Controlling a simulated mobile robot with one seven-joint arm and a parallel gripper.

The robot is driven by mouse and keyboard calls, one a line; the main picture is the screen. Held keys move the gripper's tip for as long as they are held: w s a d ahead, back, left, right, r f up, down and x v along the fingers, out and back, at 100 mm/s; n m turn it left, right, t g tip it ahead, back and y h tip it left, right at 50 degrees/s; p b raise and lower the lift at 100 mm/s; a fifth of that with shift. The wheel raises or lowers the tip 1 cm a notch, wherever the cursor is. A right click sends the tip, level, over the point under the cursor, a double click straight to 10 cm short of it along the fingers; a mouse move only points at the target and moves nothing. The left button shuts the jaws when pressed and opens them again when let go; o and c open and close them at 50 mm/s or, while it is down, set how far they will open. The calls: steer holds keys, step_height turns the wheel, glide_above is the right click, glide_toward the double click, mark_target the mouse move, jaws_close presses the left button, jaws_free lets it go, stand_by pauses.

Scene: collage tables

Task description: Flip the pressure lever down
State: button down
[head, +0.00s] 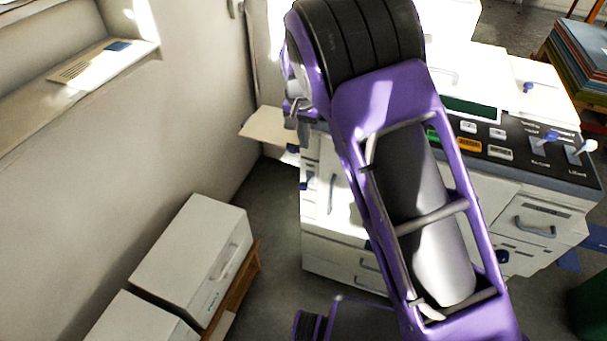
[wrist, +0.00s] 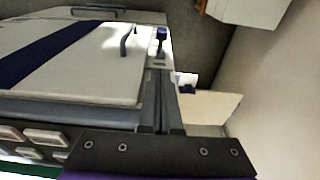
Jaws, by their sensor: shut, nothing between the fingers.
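A white office machine (head: 333,190) with a dark control panel (head: 490,140) stands right of centre in the head view. Two levers rise from the panel's right end, one with a blue knob (head: 550,137) and one with a pale knob (head: 588,147). I cannot read their labels well enough to tell which is the pressure lever. In the wrist view, a small blue-capped part (wrist: 161,34) stands upright beyond my fingertips, beside the machine's pale lid (wrist: 85,65). My gripper (wrist: 160,75) is shut and empty, apart from that blue cap. In the head view my arm hides part of the machine.
A pale side tray (head: 268,126) juts from the machine's left side and also shows in the wrist view (wrist: 212,106). White boxes (head: 192,258) stand along the left wall. Stacked coloured sheets (head: 578,60) are at far right. Grey floor lies between boxes and machine.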

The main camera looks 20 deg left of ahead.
steer(key=shift+f, duration=0.1)
glide_above(302, 187)
steer(key=w, duration=0.3)
steer(key=f, duration=1)
steer(key=shift+s+d+f, duration=0.1)
steer(key=shift+s+d, duration=0.15)
steer(key=shift+s+a+f, duration=0.1)
steer(key=shift+s+f, duration=0.15)
steer(key=shift+f, duration=0.3)
steer(key=shift+s+f, duration=0.25)
steer(key=shift+f, duration=0.25)
steer(key=shift+s+f, duration=0.2)
steer(key=shift+f, duration=0.35)
steer(key=shift+s+b, duration=0.1)
steer(key=shift+b, duration=0.2)
steer(key=shift+s+a+f+t+b, duration=0.1)
steer(key=shift+s+f+t+b, duration=0.3)
steer(key=shift+f+t+b, duration=0.25)
steer(key=shift+s+a+f+t+b, duration=0.1)
steer(key=shift+s+f+t+b, duration=0.3)
steer(key=shift+t, duration=0.35)
steer(key=f+b, duration=0.1)
steer(key=s+f+b, duration=0.1)
steer(key=f, duration=0.1)
steer(key=shift+s+b, duration=0.15)
steer(key=shift+b, duration=0.15)
steer(key=shift+r, duration=0.15)
